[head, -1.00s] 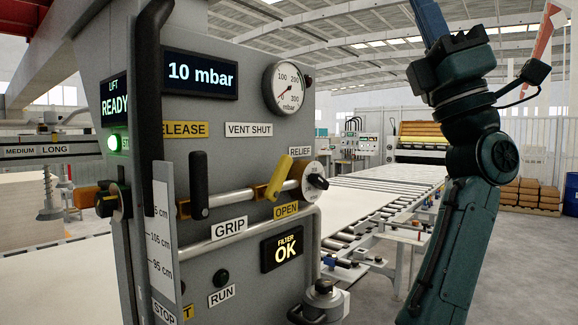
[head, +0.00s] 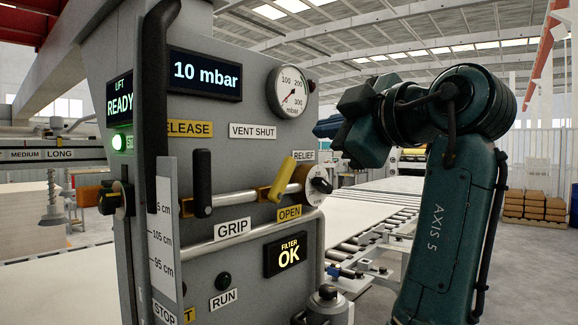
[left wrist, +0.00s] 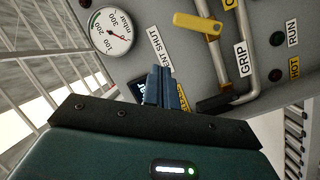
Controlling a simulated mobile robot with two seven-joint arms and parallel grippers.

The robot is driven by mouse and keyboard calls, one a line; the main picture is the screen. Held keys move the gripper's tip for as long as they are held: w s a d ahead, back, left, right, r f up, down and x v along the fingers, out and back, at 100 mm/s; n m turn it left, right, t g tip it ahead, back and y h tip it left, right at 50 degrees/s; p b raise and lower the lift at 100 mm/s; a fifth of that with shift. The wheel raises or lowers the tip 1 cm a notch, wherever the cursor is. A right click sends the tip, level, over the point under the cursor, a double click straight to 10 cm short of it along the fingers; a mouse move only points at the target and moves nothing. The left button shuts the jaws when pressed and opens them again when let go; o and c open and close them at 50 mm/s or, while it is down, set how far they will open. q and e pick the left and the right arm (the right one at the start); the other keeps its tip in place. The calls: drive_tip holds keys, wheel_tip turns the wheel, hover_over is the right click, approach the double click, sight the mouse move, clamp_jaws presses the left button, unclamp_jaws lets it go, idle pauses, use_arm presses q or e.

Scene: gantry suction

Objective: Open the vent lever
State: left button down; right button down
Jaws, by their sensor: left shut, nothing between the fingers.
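The vent lever is a short yellow handle (head: 282,180) on the horizontal pipe of the grey panel. It points up, leaning slightly right, between the VENT SHUT label (head: 252,131) above and the yellow OPEN label (head: 289,213) below. It also shows in the left wrist view (left wrist: 198,25). My left gripper (head: 325,128) points left toward the panel, above and right of the lever, apart from it. Its blue fingers (left wrist: 162,85) are together and empty in the left wrist view. My right gripper is in neither view.
A black lever (head: 202,180) stands left of the yellow one, above the GRIP label (head: 232,229). The round gauge (head: 288,92) and RELIEF knob (head: 319,185) are close to my left gripper. A roller conveyor (head: 375,245) runs behind the panel. A thick black handle (head: 158,110) edges the panel's left.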

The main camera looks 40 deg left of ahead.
sight(289, 162)
use_arm(q)
drive_tip(key=w+a+f, duration=0.1)
drive_tip(key=a, duration=0.2)
drive_tip(key=w+a+f+n+g+p, duration=0.1)
drive_tip(key=a+f, duration=0.1)
drive_tip(key=a, duration=0.1)
drive_tip(key=a+f+g+p, duration=0.1)
drive_tip(key=a, duration=0.3)
drive_tip(key=shift+w+f+n, duration=0.25)
drive_tip(key=shift+w+n, duration=0.05)
drive_tip(key=shift+w, duration=0.1)
drive_tip(key=shift+w+d+f, duration=0.15)
drive_tip(key=shift+w+f, duration=0.1)
drive_tip(key=shift+w, duration=0.05)
drive_tip(key=shift+w+f, duration=0.15)
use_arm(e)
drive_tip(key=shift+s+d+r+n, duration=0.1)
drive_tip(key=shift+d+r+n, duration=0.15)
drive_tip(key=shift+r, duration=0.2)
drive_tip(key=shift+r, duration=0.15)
